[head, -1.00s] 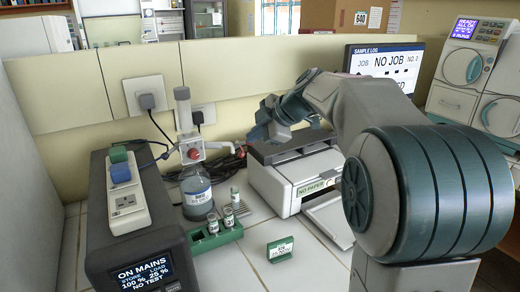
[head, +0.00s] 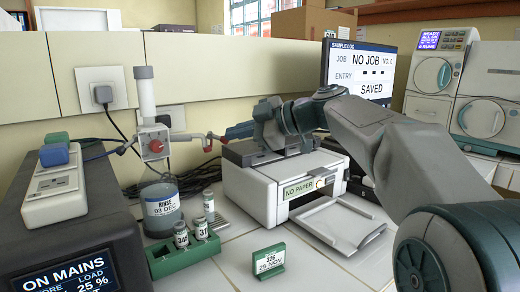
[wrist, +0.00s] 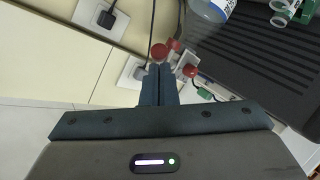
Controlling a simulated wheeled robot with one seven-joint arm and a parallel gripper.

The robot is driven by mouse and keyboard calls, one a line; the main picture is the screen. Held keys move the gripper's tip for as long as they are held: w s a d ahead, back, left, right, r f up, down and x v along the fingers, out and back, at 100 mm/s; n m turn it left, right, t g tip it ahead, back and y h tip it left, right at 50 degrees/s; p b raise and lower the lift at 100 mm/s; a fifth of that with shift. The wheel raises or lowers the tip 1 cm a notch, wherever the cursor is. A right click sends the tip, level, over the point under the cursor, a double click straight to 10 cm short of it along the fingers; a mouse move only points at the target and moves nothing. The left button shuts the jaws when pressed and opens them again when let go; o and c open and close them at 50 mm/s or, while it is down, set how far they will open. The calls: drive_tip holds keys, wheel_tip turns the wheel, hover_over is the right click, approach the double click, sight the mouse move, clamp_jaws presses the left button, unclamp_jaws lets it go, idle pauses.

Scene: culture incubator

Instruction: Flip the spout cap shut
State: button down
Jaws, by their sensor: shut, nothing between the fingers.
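A bottle-top dispenser (head: 147,105) with a white upright column stands on the rinse bottle (head: 160,207). A red knob (head: 156,146) is on its head. Its thin spout reaches right and ends in a small red cap (head: 212,136). My gripper (head: 228,137) is shut and empty, its tips just right of the cap. In the wrist view my fingertips (wrist: 160,70) are together, and the red cap (wrist: 159,52) shows just beyond them. I cannot tell whether they touch it, nor whether the cap is open or shut.
The printer (head: 255,185) stands below my gripper, its output tray (head: 340,222) out in front. A green rack (head: 180,258) with small vials and a green date sign (head: 268,261) stand on the tiled bench. The dark power unit (head: 70,240) is at left, cables behind.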

drive_tip(key=shift+r+p, duration=0.85)
drive_tip(key=shift+p, duration=0.15)
drive_tip(key=s+v, duration=0.1)
drive_tip(key=v, duration=1.2)
drive_tip(key=shift+s+a, duration=0.2)
drive_tip(key=shift+r, duration=0.1)
